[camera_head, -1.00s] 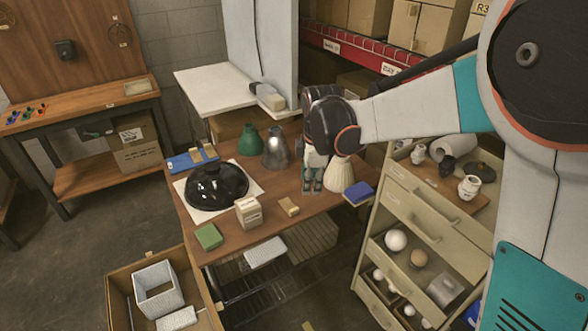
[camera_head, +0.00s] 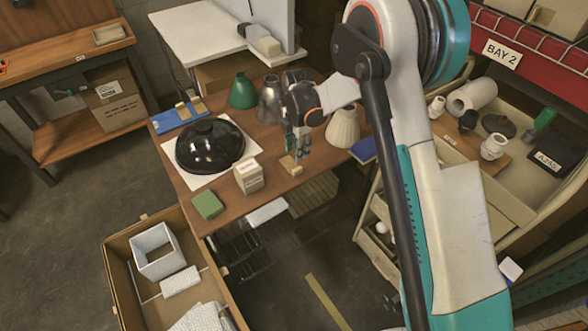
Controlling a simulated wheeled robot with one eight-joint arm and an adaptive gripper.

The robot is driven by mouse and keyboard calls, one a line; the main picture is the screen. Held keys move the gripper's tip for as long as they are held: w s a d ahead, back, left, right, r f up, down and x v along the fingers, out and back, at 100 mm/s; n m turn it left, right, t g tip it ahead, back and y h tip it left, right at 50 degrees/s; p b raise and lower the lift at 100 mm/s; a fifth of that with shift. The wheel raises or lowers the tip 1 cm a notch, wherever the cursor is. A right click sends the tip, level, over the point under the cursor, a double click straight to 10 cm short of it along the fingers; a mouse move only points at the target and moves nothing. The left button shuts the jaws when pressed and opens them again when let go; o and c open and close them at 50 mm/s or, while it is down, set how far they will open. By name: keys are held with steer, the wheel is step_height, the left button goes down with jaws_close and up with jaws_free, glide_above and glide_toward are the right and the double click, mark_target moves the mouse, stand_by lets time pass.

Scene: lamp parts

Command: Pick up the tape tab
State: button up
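A small tan block (camera_head: 291,166), which looks like the tape tab, lies on the brown table near its front edge. My gripper (camera_head: 296,155) points down right above it, with its fingertips at or just over the block's far end. The two fingers appear apart. Whether they touch the block cannot be told from this view, and the fingers hide part of the block.
A cream box (camera_head: 249,177) stands left of the block and a green block (camera_head: 207,205) farther left. A black domed shade (camera_head: 210,146) sits on a white sheet. Grey (camera_head: 270,101) and cream (camera_head: 342,128) cones stand behind and right. An open carton (camera_head: 112,258) is on the floor.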

mark_target(298, 168)
step_height(298, 168, down, 3)
steer(key=shift+f+b, duration=0.1)
steer(key=shift+b, duration=0.2)
steer(key=shift+s+d+f+b, duration=0.1)
steer(key=shift+f+b, duration=0.25)
steer(key=shift+f, duration=0.55)
steer(key=shift+s+d+f+b, duration=0.15)
steer(key=shift+f+b, duration=0.25)
steer(key=shift+f, duration=0.5)
steer(key=shift+s+d+f+b, duration=0.1)
steer(key=shift+f+b, duration=0.25)
steer(key=shift+f, duration=0.55)
steer(key=shift+r, duration=0.1)
steer(key=c, duration=0.8)
